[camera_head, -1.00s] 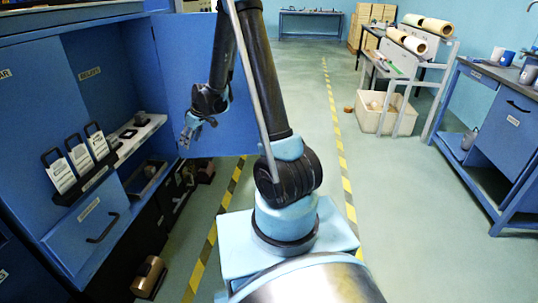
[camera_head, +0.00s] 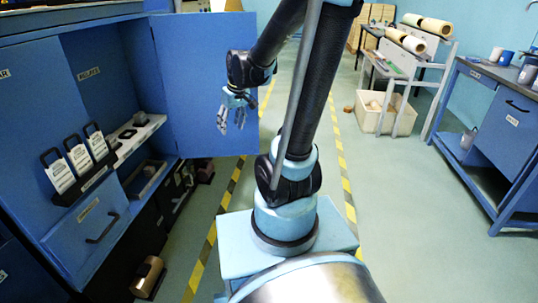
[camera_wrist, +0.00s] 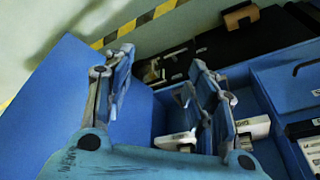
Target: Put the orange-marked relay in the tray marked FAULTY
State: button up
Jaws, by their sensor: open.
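My gripper (camera_head: 231,124) hangs open and empty in front of the open blue cabinet door, right of the shelves, fingers pointing down. In the wrist view its two fingers (camera_wrist: 160,60) stand apart with nothing between them. I cannot make out an orange-marked relay or a tray marked FAULTY in either view. Small dark items (camera_head: 128,133) lie on a pale shelf (camera_head: 146,131) in the cabinet (camera_head: 75,95), under a label that seems to read RELAYS. Their markings are too small to tell.
The cabinet door (camera_head: 205,85) stands open behind my gripper. Tagged black holders (camera_head: 78,160) and a drawer (camera_head: 88,225) are at left. A workbench (camera_head: 490,110) stands at right. The middle floor is clear.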

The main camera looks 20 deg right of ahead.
jog(key=s+d+f+m, duration=0.1)
jog(key=s+d, duration=0.2)
jog(key=s, duration=0.3)
jog(key=s+d+f+m+h, duration=0.1)
jog(key=s+d+m, duration=0.1)
jog(key=s, duration=0.5)
jog(key=s+d+f+m+h, duration=0.1)
jog(key=s+d+m, duration=0.1)
jog(key=s+d, duration=0.3)
jog(key=shift+s+g, duration=0.3)
jog(key=shift+s, duration=0.4)
jog(key=shift+w+f, duration=0.25)
jog(key=shift+w, duration=0.25)
jog(key=c, duration=0.4)
jog(key=shift+a, duration=0.1)
